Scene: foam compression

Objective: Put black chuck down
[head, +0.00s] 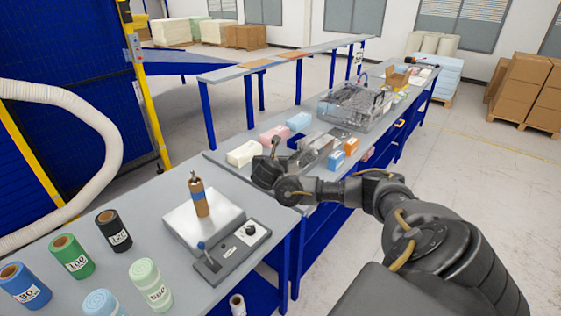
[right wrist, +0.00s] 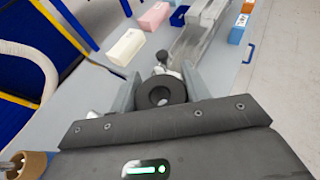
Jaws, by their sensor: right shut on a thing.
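The black chuck (right wrist: 160,93) is a dark round piece with a hole in its middle. In the right wrist view it sits between the two grey fingers of my right gripper (right wrist: 158,88), which is shut on it. In the head view my right gripper (head: 266,172) is over the near end of the far bench (head: 235,176), close to the gap between the two benches. I cannot tell how high the chuck is above the bench. My left gripper is not in view.
A black-knobbed lever (right wrist: 162,58) stands just beyond the chuck. A cream block (head: 246,153), pink block (head: 273,136) and clear machine (head: 352,105) are farther along. The near bench holds a grey plate with a brown roll (head: 200,197), a control box (head: 232,255) and several coloured rolls.

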